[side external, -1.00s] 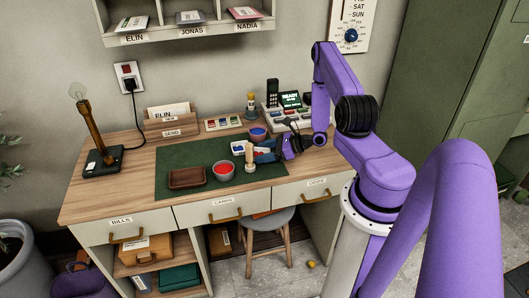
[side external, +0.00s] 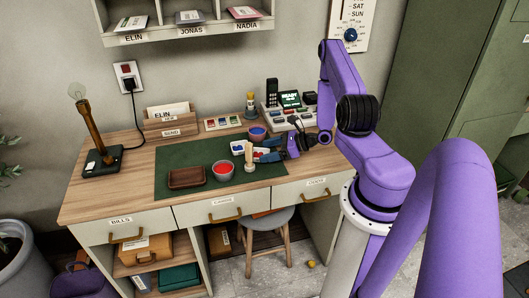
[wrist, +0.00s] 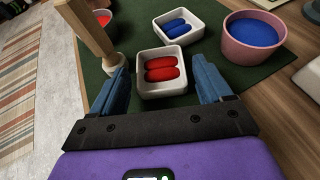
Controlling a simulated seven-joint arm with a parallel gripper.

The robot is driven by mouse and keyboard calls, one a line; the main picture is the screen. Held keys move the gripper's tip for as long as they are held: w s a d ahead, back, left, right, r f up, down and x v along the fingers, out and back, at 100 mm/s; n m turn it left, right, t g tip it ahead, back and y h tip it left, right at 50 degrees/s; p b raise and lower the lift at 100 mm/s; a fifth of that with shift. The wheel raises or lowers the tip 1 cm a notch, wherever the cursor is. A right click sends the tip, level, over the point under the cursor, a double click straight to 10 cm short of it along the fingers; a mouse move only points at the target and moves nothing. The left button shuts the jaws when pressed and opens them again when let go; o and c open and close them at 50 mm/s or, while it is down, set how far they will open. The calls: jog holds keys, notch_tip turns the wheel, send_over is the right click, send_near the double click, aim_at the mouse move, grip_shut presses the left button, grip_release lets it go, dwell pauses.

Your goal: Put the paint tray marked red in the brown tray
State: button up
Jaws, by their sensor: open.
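The paint tray with red paint (wrist: 162,88) is a small white square dish holding two red pieces. In the wrist view it lies between the tips of my gripper (wrist: 160,68), whose blue fingers are open on either side of it, apart from its walls. In the side view my gripper (side external: 264,154) is low over the green mat and largely hides this tray. The brown tray (side external: 186,178) lies empty on the mat's front left, out of the wrist view. A similar white tray with blue pieces (wrist: 178,28) is just beyond; it also shows in the side view (side external: 238,148).
A wooden-handled tool (wrist: 92,32) stands close to my left finger; it also shows in the side view (side external: 249,157). A bowl of red (side external: 223,172) stands between it and the brown tray. A pink bowl of blue (wrist: 252,45) is at the right.

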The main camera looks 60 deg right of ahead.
jog(key=v, duration=0.9)
jog(key=shift+s+d, duration=0.1)
jog(key=shift+s+r, duration=0.3)
jog(key=a+r+n+g+y, duration=0.3)
jog(key=a+r+n+g, duration=0.25)
jog(key=a+n, duration=0.35)
jog(key=a+r+n+g+y, duration=0.45)
jog(key=a+n+g, duration=0.25)
jog(key=a+n, duration=0.2)
jog(key=s+a+r+n+h, duration=0.5)
jog(key=s+n+h, duration=0.1)
jog(key=n, duration=0.6)
jog(key=s+a+r+n+g+h, duration=0.1)
jog(key=s+a+r+n+h, duration=0.4)
jog(key=n, duration=0.7)
jog(key=shift+s+a+h, duration=0.55)
jog(key=shift+s+h, duration=0.2)
jog(key=shift+s+a+r+n+t, duration=0.3)
jog(key=shift+r+n+t, duration=0.2)
jog(key=shift+n, duration=0.4)
jog(key=shift+c, duration=0.3)
jog(key=shift+s+r, duration=0.1)
jog(key=c, duration=0.8)
